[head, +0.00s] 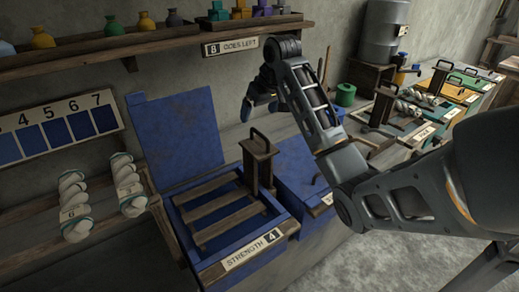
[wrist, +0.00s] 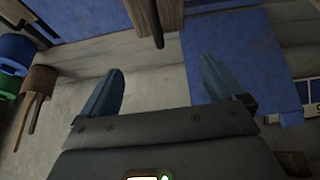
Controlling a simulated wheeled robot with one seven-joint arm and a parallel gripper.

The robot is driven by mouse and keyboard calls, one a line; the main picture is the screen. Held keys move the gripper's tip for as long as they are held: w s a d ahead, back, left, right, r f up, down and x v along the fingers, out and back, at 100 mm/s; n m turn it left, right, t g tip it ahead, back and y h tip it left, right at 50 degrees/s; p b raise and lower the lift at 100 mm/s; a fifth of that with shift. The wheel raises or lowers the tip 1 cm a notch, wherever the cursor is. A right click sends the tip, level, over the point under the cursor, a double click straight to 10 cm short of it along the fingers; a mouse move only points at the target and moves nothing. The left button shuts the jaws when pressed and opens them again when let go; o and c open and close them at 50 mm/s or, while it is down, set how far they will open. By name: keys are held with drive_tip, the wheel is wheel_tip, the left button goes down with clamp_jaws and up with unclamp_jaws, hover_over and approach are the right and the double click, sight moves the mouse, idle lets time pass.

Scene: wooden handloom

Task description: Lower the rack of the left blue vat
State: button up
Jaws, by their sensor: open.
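The left blue vat (head: 272,254) stands with its lid (head: 178,137) raised behind it and a "STRENGTH 4" label on its front. Its wooden slatted rack (head: 222,214) shows in the vat's opening, near rim level. The rack's upright post (head: 262,172) rises at the right, with a black handle (head: 260,141) on top. My gripper (head: 258,104) is above and behind the handle, apart from it. In the wrist view my gripper (wrist: 162,88) is open with nothing between its fingers. A brown wooden piece with a dark rod (wrist: 157,25) lies beyond the fingertips; I cannot tell which part it is.
A second blue vat (head: 300,170) stands close on the right, its lid shut. Yarn skeins (head: 130,190) and a numbered card board (head: 58,128) are at the left. More vats stand farther right.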

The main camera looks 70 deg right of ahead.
sight(260, 133)
wheel_tip(260, 133, down, 8)
drive_tip(key=shift+b, duration=0.8)
drive_tip(key=shift+f, duration=0.3)
clamp_jaws()
drive_tip(key=shift+f+b, duration=4.25)
drive_tip(key=shift+f, duration=4.7)
drive_tip(key=shift+o, duration=0.4)
unclamp_jaws()
drive_tip(key=shift+r, duration=0.15)
